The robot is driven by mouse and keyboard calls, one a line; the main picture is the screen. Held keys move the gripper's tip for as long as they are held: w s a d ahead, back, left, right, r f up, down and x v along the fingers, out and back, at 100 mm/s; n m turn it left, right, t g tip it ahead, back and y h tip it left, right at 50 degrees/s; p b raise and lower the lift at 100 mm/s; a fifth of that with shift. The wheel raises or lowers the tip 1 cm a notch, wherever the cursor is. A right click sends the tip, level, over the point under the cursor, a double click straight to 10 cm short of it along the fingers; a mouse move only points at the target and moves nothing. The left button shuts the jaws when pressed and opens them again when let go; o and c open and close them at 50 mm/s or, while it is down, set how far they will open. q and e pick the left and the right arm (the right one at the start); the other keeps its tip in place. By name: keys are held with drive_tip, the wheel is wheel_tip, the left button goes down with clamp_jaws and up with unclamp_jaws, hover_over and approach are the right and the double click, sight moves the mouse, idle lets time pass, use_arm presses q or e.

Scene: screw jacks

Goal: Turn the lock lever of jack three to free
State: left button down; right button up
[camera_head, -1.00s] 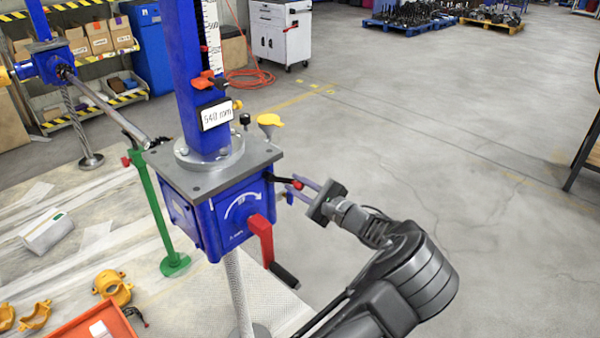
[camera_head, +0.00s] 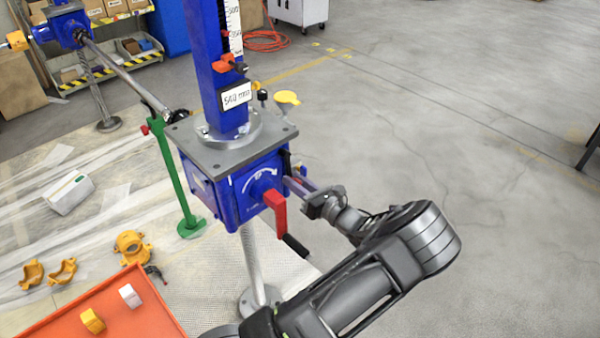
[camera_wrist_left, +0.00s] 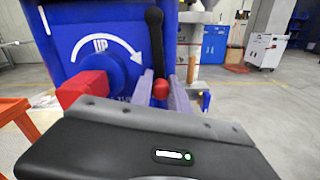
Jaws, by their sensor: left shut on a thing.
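The near blue jack (camera_head: 215,195) stands upright with a grey top plate; no jack number is readable on it. Its black lock lever (camera_head: 287,162) is on the right side of the housing. In the left wrist view the lever (camera_wrist_left: 154,42) hangs down from its rounded black upper end to a red knob (camera_wrist_left: 160,89). My left gripper (camera_head: 300,188) is at the jack's right side, its fingers on both sides of the knob, shut on it. In the head view the fingers hide the knob. My right gripper is not in view.
A red crank (camera_head: 277,212) with a black grip juts from the jack's front, close to my left arm. A shaft (camera_head: 125,75) links to another blue jack (camera_head: 62,28) at upper left. An orange tray (camera_head: 150,315) lies at lower left. Floor at right is clear.

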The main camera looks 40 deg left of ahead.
use_arm(q)
drive_tip(key=shift+s+r+m, duration=0.1)
drive_tip(key=shift+s+m, duration=0.2)
drive_tip(key=shift+m, duration=0.3)
drive_tip(key=c, duration=1.3)
unclamp_jaws()
drive_tip(key=shift+d+f, duration=0.2)
drive_tip(key=shift+d, duration=0.25)
drive_tip(key=d+b, duration=0.1)
drive_tip(key=d, duration=0.5)
drive_tip(key=shift+s+d, duration=0.4)
